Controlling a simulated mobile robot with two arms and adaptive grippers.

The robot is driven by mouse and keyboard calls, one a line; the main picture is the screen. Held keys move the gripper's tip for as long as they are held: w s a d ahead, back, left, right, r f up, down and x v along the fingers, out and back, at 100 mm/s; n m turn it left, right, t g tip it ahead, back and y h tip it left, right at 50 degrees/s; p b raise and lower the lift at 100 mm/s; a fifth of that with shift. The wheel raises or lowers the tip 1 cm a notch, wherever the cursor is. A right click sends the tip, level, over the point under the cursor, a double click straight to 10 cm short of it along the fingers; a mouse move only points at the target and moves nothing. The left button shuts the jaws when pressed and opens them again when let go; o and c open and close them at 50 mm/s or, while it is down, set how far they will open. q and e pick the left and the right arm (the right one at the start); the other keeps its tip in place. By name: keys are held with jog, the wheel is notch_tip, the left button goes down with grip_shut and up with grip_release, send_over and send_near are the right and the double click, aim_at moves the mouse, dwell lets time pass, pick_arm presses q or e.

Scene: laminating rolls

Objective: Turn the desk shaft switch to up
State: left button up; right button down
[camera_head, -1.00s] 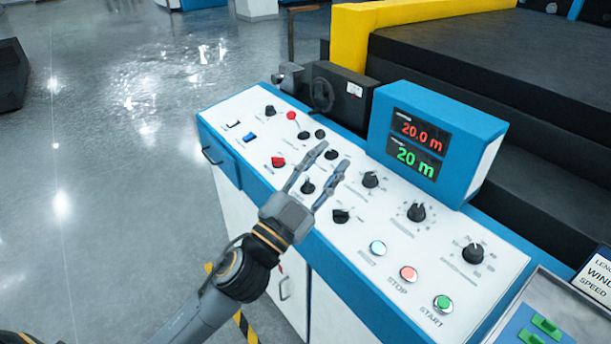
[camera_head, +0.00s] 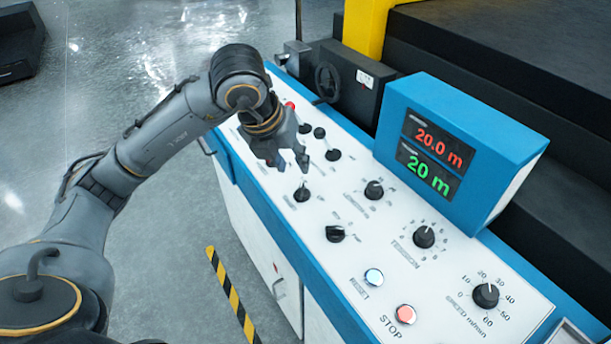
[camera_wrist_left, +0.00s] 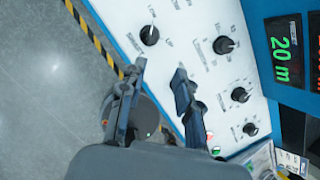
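The desk shaft switch appears to be the black knob (camera_head: 302,194) in the near row of the white panel. It also shows in the left wrist view (camera_wrist_left: 149,35), with small lettering around it. Its exact pointer setting is too small to tell. My left gripper (camera_head: 288,166) hangs over the panel, fingers pointing down, just behind and left of this knob. In the left wrist view its two fingers (camera_wrist_left: 159,67) are spread with nothing between them, and the knob lies past the tips. My right gripper is not in view.
Other black knobs stand close by: one (camera_head: 335,233) toward the right and one (camera_head: 373,190) behind. A blue display box (camera_head: 455,150) rises at the panel's back. Floor left of the desk is open.

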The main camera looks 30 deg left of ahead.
aim_at(300, 188)
pick_arm(q)
jog(key=shift+y, duration=0.4)
jog(key=x, duration=0.4)
jog(key=a+p+x, duration=0.1)
jog(key=x, duration=0.3)
jog(key=p+x, duration=0.1)
jog(key=x, duration=0.4)
jog(key=shift+a+f, duration=0.1)
jog(key=shift+a, duration=0.05)
jog(key=shift+n, duration=0.3)
grip_shut()
